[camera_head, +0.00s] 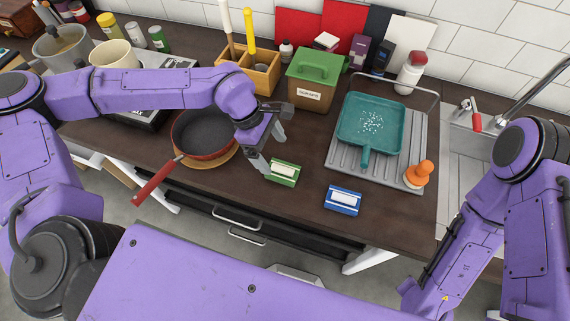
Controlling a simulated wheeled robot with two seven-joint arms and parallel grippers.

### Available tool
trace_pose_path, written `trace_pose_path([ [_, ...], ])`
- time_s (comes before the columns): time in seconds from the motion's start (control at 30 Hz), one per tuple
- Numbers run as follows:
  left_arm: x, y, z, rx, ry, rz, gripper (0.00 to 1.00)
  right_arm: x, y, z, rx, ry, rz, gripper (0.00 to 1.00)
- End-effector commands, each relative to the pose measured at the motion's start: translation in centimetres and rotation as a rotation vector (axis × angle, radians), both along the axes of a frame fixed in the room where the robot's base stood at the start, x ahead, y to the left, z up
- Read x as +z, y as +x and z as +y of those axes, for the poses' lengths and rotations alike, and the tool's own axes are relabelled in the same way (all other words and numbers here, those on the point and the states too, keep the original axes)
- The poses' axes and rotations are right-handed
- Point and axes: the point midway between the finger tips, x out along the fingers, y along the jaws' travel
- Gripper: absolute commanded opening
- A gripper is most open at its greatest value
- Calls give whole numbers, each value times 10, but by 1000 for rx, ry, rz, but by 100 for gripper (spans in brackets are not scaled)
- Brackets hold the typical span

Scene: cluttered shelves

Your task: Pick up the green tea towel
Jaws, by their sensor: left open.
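The green tea towel (284,172) looks like a small folded green bundle with a pale band and lies on the dark worktop, right of the frying pan. My left gripper (269,148) is just above and to the left of it, with its fingers apart and nothing between them. One fingertip is close to the towel's left end; I cannot tell whether they touch. My right arm shows at the right edge, but its gripper is out of the picture.
A similar blue bundle (343,200) lies to the right near the front edge. A red-handled frying pan (204,135) stands left. A green-lidded scraps bin (313,82) stands behind.

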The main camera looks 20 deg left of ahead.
Motion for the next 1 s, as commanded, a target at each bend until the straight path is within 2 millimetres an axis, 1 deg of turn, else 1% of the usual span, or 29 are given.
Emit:
trace_pose_path([
  [0.17,-18,-4,-8,3,1,3,94,8,0,0,0,0,0,43],
  [0.3,-39,-12,-22,-1,-1,5,94,20,0,0,0,0,-1,43],
  [0.4,-54,-10,-26,0,1,2,94,21,0,0,0,0,-1,43],
  [0.5,-59,-10,-28,0,1,-1,94,21,0,0,0,0,-1,43],
  [0.67,-59,-9,-28,0,1,-2,94,20,0,0,0,0,0,43],
  [0.7,-59,-9,-28,-1,1,-1,81,20,0,0,0,0,0,43],
  [0.77,-59,-9,-28,-1,1,-1,61,20,0,0,0,0,0,43],
  [0.8,-59,-9,-28,-1,1,-1,48,20,0,0,0,0,0,43],
  [0.83,-59,-9,-28,-1,1,-1,38,20,0,0,0,0,0,43],
  [0.87,-59,-9,-28,-1,1,-1,34,20,0,0,0,0,0,43],
  [1.0,-59,-9,-28,-1,1,-1,33,20,0,0,0,0,0,43],
])
